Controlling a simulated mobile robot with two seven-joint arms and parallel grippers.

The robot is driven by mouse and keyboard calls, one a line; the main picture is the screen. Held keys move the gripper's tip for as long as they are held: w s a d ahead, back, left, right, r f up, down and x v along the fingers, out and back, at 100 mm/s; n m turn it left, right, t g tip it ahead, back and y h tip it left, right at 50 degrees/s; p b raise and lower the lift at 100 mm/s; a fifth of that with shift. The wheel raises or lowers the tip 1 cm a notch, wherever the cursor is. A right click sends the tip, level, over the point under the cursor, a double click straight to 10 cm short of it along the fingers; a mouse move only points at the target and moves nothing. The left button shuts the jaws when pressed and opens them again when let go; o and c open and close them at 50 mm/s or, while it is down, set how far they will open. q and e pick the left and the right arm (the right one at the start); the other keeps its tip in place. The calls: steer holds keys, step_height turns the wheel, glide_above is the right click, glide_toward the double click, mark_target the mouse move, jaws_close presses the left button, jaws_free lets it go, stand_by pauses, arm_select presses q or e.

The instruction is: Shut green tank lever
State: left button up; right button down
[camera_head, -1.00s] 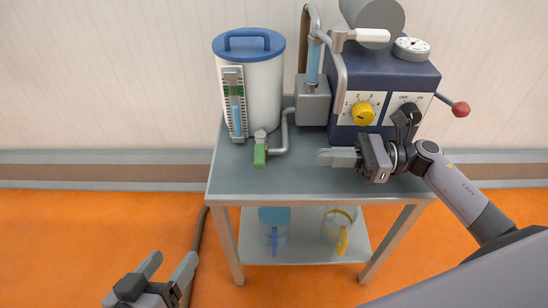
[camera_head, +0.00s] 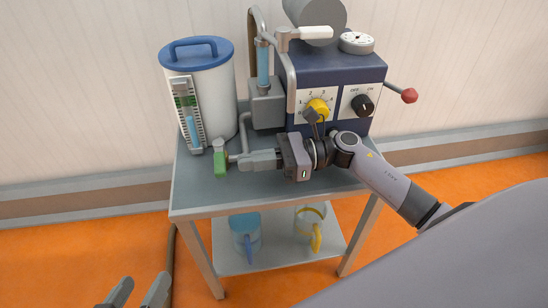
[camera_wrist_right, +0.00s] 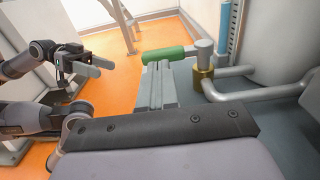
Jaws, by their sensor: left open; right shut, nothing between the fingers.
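The green tank lever (camera_head: 220,162) sticks out toward the front from the valve at the foot of the white tank (camera_head: 212,97) with the blue lid. My left gripper (camera_head: 138,290) is open and empty at the bottom left, well away from the table.
A grey table (camera_head: 195,204) carries the tank, a grey pipe (camera_head: 243,125) and a blue machine (camera_head: 330,75) with a yellow knob (camera_head: 318,108) and a red-tipped lever (camera_head: 408,95). Two jugs stand on the lower shelf (camera_head: 275,260). The table's front left top is bare.

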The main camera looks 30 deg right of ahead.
mark_target(220, 161)
steer(key=shift+x, duration=1.1)
